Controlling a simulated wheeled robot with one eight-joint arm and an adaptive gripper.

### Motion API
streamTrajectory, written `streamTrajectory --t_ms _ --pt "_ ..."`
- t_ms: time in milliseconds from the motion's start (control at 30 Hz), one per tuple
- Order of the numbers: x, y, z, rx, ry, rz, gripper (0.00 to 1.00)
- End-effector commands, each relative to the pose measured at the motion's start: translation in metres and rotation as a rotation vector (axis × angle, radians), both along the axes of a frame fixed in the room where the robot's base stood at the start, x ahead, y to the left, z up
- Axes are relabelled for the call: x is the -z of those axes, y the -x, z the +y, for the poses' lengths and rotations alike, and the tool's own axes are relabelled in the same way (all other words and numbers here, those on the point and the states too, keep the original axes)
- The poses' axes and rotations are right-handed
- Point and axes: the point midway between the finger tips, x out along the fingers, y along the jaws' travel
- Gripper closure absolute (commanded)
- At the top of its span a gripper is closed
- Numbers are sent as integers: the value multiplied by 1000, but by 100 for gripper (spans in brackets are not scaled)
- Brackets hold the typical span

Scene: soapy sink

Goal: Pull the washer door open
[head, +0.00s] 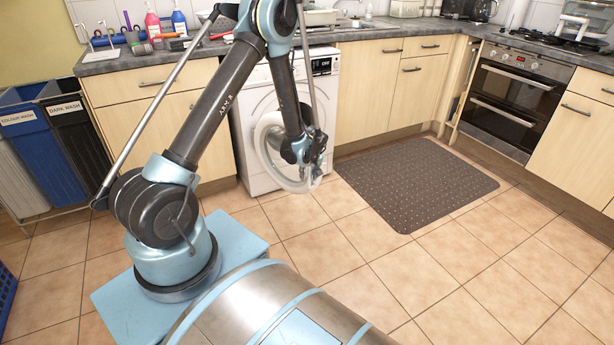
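The white washer (250,132) stands under the worktop, with a small dark display at its upper right. Its round door (272,162), a pale ring with a glassy middle, appears to stand out from the washer's front, partly open. My gripper (315,168) is at the door's right-hand edge, pointing down and overlapping it in the head view. I cannot tell whether the fingers touch or grip the rim, or whether they are open or shut. My arm hides part of the washer's front and door.
A dark dotted mat (415,183) lies on the tiled floor right of the washer. Cupboards (375,90) flank the washer, and an oven (512,100) is at the right. Laundry bins (45,150) stand at the left. The tiles before the washer are clear.

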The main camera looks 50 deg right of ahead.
Motion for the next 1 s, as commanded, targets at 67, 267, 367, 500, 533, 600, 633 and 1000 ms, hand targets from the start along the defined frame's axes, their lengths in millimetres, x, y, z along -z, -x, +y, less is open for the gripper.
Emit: streamTrajectory --t_ms 67,267,367,500,533,600,633,1000 --pt "-9 3 2 1 1 0 64" --pt "-34 12 9 1 1 0 64" --pt "-47 15 12 1 0 0 64" --pt "-64 20 17 1 0 0 64" --pt "-68 21 18 1 0 0 64" --pt "-76 24 20 0 0 0 64" --pt "-79 25 21 0 0 0 64" --pt "-100 31 26 0 1 -1 64"
